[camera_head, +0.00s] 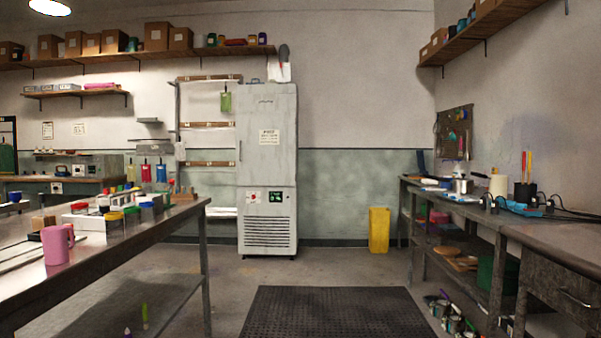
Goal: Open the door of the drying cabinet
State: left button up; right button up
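The drying cabinet (268,170) is the tall pale grey-white unit against the back wall, a little left of centre in the head view. It stands across the room, well away from me. Its front has a small paper notice, lower red and green labels, and a louvred vent near the floor. A thin vertical handle (240,150) seems to show at the left edge of its door. The door looks shut. Neither of my grippers is in view.
A black rubber mat (335,313) lies on the open floor ahead. A workbench (190,212) with jars and a pink mug (55,246) stands at left. Another bench (560,236) runs along the right. A yellow bin (378,230) stands right of the cabinet.

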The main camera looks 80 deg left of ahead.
aim_at(265, 141)
jog(key=u, duration=3.55)
